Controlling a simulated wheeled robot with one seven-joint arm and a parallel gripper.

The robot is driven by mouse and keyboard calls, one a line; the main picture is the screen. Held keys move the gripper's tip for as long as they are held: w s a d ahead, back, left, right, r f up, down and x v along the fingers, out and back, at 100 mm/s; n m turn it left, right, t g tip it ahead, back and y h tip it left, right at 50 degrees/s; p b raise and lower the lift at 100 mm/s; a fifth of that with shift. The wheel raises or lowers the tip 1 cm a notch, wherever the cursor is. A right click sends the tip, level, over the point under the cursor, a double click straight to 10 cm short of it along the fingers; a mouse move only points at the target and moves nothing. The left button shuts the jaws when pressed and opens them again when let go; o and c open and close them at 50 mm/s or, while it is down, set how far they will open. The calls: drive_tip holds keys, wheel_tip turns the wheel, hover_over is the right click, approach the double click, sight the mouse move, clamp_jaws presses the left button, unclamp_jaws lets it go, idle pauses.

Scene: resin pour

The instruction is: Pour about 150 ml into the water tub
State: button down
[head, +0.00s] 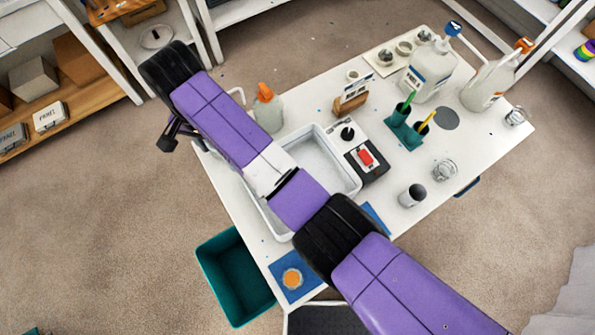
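A white rectangular tub (341,172) with a raised rim stands on the table's left part and looks like the water tub. My purple arm crosses above it and hides much of its inside; I cannot tell how much liquid it holds. My arm reaches from the lower right to the upper left, past the table's left edge. A small dark part at its far end (173,133) may belong to my gripper. The fingers cannot be made out, nor whether they hold anything. A translucent bottle with an orange cap (267,110) stands just beyond the tub.
Large jugs (431,72) (486,88), a teal holder (405,130), a grey cup (411,195) and glass jars (445,170) share the white table (455,200). A teal bin (232,280) stands below; shelves line the back.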

drive_tip(key=shift+s+d+r+y, duration=0.1)
drive_tip(key=shift+d+r+y, duration=0.1)
drive_tip(key=shift+d+y, duration=0.6)
drive_tip(key=shift+s+d+r+t+y, duration=0.1)
drive_tip(key=shift+d+r+t+y, duration=0.1)
drive_tip(key=shift+r+y, duration=0.3)
drive_tip(key=shift+s+d+r+t+y, duration=0.1)
drive_tip(key=shift+r+t+y, duration=0.1)
drive_tip(key=shift+r+y, duration=0.3)
drive_tip(key=d+y, duration=0.2)
drive_tip(key=y, duration=0.1)
drive_tip(key=shift+s+d+t, duration=0.2)
drive_tip(key=shift+d+t, duration=0.05)
drive_tip(key=shift+t, duration=0.05)
drive_tip(key=shift+d+r+y, duration=0.35)
drive_tip(key=shift+r+y, duration=0.4)
drive_tip(key=shift+y, duration=0.05)
drive_tip(key=shift+d+r, duration=0.1)
drive_tip(key=shift+r, duration=0.05)
drive_tip(key=shift+s+d+t+y, duration=0.1)
drive_tip(key=shift+d+t+y, duration=0.2)
drive_tip(key=shift+y, duration=0.65)
drive_tip(key=shift+s+d+t+y, duration=0.1)
drive_tip(key=shift+d+t+y, duration=0.2)
drive_tip(key=shift+y, duration=0.65)
drive_tip(key=shift+d+y+b, duration=0.55)
drive_tip(key=shift+y+b, duration=0.35)
drive_tip(key=shift+b, duration=1.2)
